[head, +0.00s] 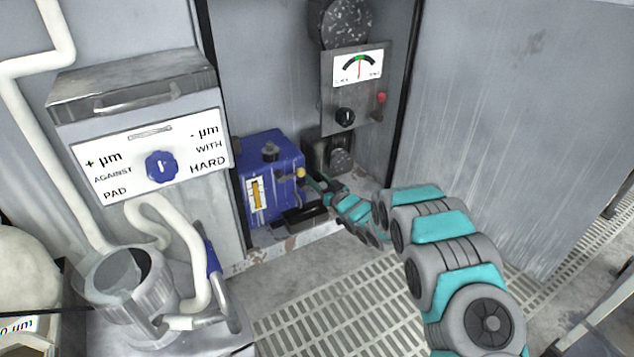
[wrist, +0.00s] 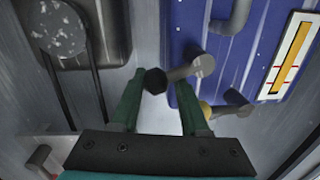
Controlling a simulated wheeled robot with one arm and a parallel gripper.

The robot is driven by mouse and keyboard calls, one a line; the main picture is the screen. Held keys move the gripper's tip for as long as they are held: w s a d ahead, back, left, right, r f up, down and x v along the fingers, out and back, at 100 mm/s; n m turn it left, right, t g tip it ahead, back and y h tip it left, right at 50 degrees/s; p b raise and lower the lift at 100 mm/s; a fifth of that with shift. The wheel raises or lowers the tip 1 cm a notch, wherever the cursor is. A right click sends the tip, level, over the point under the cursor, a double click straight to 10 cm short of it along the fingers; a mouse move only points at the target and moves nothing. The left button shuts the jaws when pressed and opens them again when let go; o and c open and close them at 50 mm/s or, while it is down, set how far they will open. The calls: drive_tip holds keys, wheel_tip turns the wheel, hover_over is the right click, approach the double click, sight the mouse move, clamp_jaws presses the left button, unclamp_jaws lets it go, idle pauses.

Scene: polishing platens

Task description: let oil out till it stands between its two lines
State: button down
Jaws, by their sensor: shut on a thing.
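The blue oil tank (head: 270,176) stands low in the cabinet recess. Its sight gauge (head: 258,197) shows an orange column; in the wrist view the gauge (wrist: 290,58) has two red lines. The orange runs along most of the tube, but its exact level against the lines is hard to read. My gripper (head: 322,184) is at the tank's right side. In the wrist view my gripper (wrist: 158,86) is shut on the dark knob (wrist: 155,80) of a grey lever (wrist: 183,73) on the tank's side. Its fingers partly hide the knob.
A dark tray (head: 303,217) lies at the tank's foot. A meter panel (head: 345,90) and a pulley with belt (wrist: 62,28) are nearby. The cabinet wall (head: 480,110) stands to the right.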

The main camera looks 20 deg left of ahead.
drive_tip(key=shift+s+f+n, duration=0.15)
drive_tip(key=shift+n, duration=0.15)
drive_tip(key=c, duration=0.7)
unclamp_jaws()
drive_tip(key=o, duration=0.3)
drive_tip(key=v, duration=0.7)
drive_tip(key=shift+s+d+p, duration=0.2)
drive_tip(key=shift+d+p, duration=0.1)
drive_tip(key=shift+p, duration=0.1)
